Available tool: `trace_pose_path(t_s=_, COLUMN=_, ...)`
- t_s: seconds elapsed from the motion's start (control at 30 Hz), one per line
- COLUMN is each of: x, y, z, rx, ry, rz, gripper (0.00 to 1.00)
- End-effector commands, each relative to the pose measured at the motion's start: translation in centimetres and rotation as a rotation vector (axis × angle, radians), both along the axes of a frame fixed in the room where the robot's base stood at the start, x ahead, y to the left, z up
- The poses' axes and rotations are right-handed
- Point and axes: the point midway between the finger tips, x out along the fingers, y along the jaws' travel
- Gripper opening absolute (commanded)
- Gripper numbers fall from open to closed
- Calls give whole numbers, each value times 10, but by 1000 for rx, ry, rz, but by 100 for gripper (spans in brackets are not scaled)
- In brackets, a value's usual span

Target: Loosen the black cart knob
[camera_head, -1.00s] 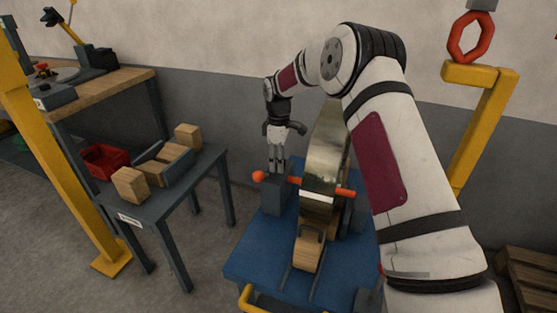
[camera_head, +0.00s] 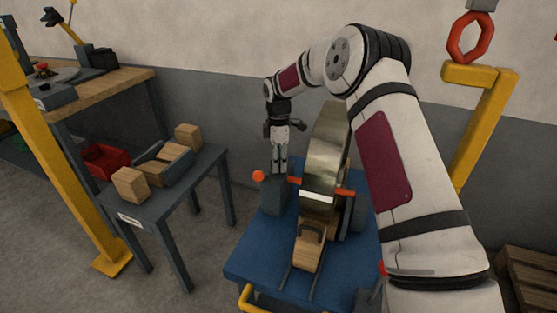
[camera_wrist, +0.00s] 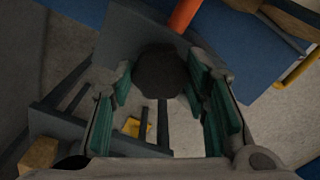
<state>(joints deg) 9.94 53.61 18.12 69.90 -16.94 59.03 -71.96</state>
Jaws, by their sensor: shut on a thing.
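The black cart knob (camera_wrist: 160,70) is a dark round shape on top of a grey block (camera_head: 271,197) at the left side of the blue cart (camera_head: 258,245). My gripper (camera_head: 279,172) points straight down over that block in the head view. In the wrist view, the green-padded fingers of my gripper (camera_wrist: 160,82) are on either side of the knob, shut on it. The fingers hide the knob in the head view.
A grey table (camera_head: 190,196) with wooden blocks stands at left. A yellow post (camera_head: 58,150) is further left.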

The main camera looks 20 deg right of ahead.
Motion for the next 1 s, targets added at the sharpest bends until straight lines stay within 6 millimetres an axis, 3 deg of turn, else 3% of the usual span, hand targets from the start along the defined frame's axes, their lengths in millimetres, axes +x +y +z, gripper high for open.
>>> trace_pose_path(t_s=0.1, x=0, y=0, z=0, rx=0, ry=0, rz=2, gripper=15)
trace_pose_path(t_s=0.13, x=0, y=0, z=0, rx=0, ry=0, rz=2, gripper=45)
trace_pose_path(t_s=0.2, x=0, y=0, z=0, rx=0, ry=0, rz=1, gripper=61)
trace_pose_path(t_s=0.23, x=0, y=0, z=0, rx=0, ry=0, rz=1, gripper=63)
trace_pose_path(t_s=0.53, x=0, y=0, z=1, rx=0, ry=0, rz=0, gripper=63)
trace_pose_path(t_s=0.67, x=0, y=0, z=10, rx=-1, ry=-2, rz=0, gripper=63)
trace_pose_path(t_s=1.0, x=1, y=0, z=74, rx=-1, ry=-5, rz=-1, gripper=63)
